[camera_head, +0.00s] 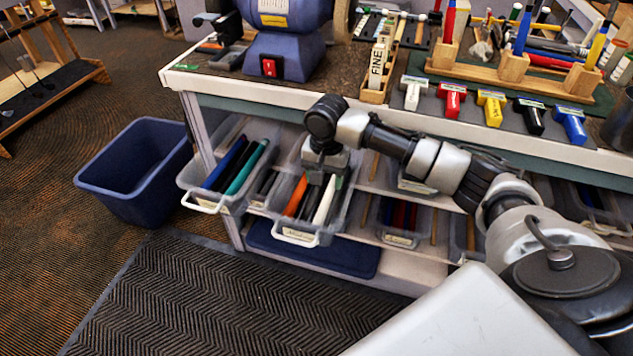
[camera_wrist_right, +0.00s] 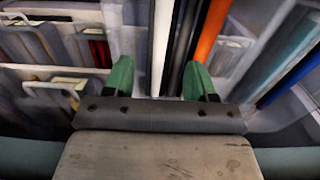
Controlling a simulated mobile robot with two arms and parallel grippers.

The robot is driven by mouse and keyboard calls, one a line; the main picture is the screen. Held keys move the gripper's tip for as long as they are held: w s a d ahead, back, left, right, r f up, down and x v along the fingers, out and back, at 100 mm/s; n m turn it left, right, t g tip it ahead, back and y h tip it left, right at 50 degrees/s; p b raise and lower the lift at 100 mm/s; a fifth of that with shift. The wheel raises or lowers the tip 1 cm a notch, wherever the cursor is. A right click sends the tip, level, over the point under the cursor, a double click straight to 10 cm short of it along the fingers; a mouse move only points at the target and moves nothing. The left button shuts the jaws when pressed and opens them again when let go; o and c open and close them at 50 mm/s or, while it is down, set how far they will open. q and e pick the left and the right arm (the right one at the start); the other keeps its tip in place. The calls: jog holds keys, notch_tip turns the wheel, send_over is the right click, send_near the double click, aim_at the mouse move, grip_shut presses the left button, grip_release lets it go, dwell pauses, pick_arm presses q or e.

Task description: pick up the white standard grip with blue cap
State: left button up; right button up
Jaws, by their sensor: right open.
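A white grip (camera_head: 325,200) lies in the middle clear bin (camera_head: 296,236) on the shelf under the workbench, beside black grips and an orange grip (camera_head: 296,196). I cannot make out a blue cap on it. My right gripper (camera_head: 322,178) points down over this bin, above the back part of the grips. In the right wrist view its green fingertips (camera_wrist_right: 159,80) are apart. The white grip (camera_wrist_right: 162,45) and black grips show between them, and the orange grip (camera_wrist_right: 211,30) is by the right finger. Nothing is held. My left gripper is out of view.
The left bin (camera_head: 208,205) holds blue and teal grips. More bins (camera_head: 399,240) stand to the right. The bench edge (camera_head: 430,122) overhangs behind my gripper, with coloured T-shaped pieces on top. A blue waste bin (camera_head: 135,165) stands left on the floor.

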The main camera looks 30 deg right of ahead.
aim_at(324, 204)
jog(key=f, duration=0.2)
jog(key=shift+w+f, duration=0.3)
jog(key=shift+w, duration=0.05)
jog(key=shift+s+f+b, duration=0.2)
jog(key=shift+f, duration=0.45)
jog(key=shift+s+f+b, duration=0.15)
jog(key=shift+f+b, duration=0.05)
jog(key=shift+f, duration=0.4)
jog(key=shift+w+f, duration=0.1)
jog(key=shift+f, duration=0.25)
jog(key=f, duration=0.1)
jog(key=f+b, duration=0.1)
jog(key=f, duration=0.1)
jog(key=shift+w+d+f, duration=0.15)
jog(key=shift+w+f, duration=0.05)
jog(key=shift+f, duration=0.7)
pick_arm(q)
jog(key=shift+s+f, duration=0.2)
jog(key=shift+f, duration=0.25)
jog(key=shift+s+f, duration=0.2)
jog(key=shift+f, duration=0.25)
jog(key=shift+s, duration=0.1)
pick_arm(e)
jog(key=shift+c, duration=0.4)
jog(key=shift+c, duration=1.3)
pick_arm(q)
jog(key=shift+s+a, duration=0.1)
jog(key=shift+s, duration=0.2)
pick_arm(e)
jog(key=c, duration=0.6)
